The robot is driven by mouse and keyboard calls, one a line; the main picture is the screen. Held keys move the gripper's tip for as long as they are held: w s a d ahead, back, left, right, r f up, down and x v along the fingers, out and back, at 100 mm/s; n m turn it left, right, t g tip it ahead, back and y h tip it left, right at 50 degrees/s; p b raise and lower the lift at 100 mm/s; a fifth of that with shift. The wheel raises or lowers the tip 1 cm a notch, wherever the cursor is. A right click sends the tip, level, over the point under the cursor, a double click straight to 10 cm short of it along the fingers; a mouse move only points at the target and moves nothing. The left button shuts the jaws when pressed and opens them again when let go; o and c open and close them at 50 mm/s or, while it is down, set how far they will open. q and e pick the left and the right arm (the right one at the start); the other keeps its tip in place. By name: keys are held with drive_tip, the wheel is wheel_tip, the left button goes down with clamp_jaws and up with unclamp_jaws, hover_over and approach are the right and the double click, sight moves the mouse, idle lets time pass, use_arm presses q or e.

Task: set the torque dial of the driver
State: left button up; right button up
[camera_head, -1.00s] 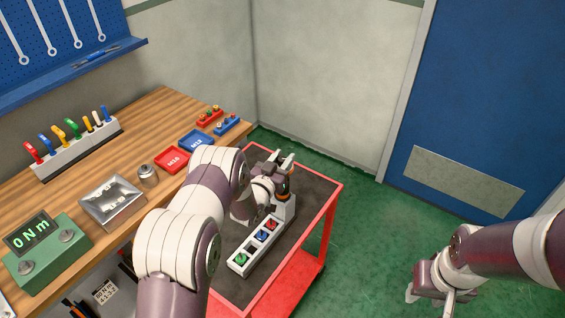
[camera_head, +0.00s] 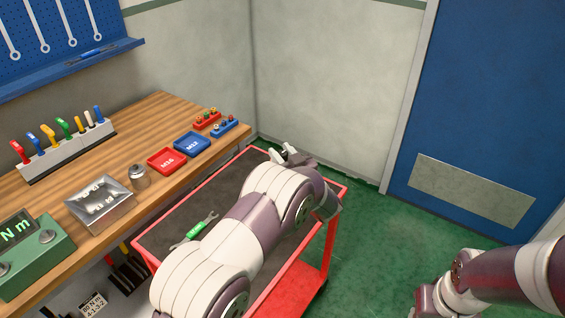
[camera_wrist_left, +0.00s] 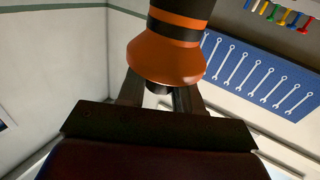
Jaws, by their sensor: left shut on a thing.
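My left gripper (camera_wrist_left: 158,95) is shut on the driver, an orange and black round-bodied tool (camera_wrist_left: 165,58) that fills the top middle of the left wrist view. Its flared orange collar sits just above the fingers, and a narrow dark and light part shows between them. Any torque marks on it cannot be read. In the head view my left gripper (camera_head: 285,156) is at the far end of the red cart, mostly behind my own arm, which also hides the driver. My right gripper (camera_head: 430,302) is at the bottom right, cut off by the edge.
The red cart (camera_head: 160,262) has a dark top with a green-handled wrench (camera_head: 196,229). The bench holds a green readout box (camera_head: 38,258), a metal tray (camera_head: 100,204), red (camera_head: 167,161) and blue (camera_head: 192,145) trays and a tool rack (camera_head: 70,150). Floor is clear before the blue door (camera_head: 490,110).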

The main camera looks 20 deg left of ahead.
use_arm(q)
drive_tip(key=n+g+y+b, duration=0.1)
drive_tip(key=g, duration=0.1)
drive_tip(key=n+g+y+b, duration=0.3)
drive_tip(key=n+g+b, duration=0.1)
drive_tip(key=g, duration=0.1)
drive_tip(key=shift+f+y, duration=0.35)
drive_tip(key=shift+y, duration=0.05)
drive_tip(key=shift+r+n+g+y+b, duration=0.15)
drive_tip(key=shift+n+g+b, duration=0.15)
drive_tip(key=shift+n+g, duration=0.35)
drive_tip(key=shift+r+n+g+y+b, duration=0.15)
drive_tip(key=shift+n+g+b, duration=0.25)
drive_tip(key=shift+g, duration=0.35)
drive_tip(key=shift+n+g, duration=0.25)
drive_tip(key=shift+g, duration=0.05)
drive_tip(key=o, duration=1)
drive_tip(key=shift+a, duration=0.1)
drive_tip(key=shift+c, duration=0.2)
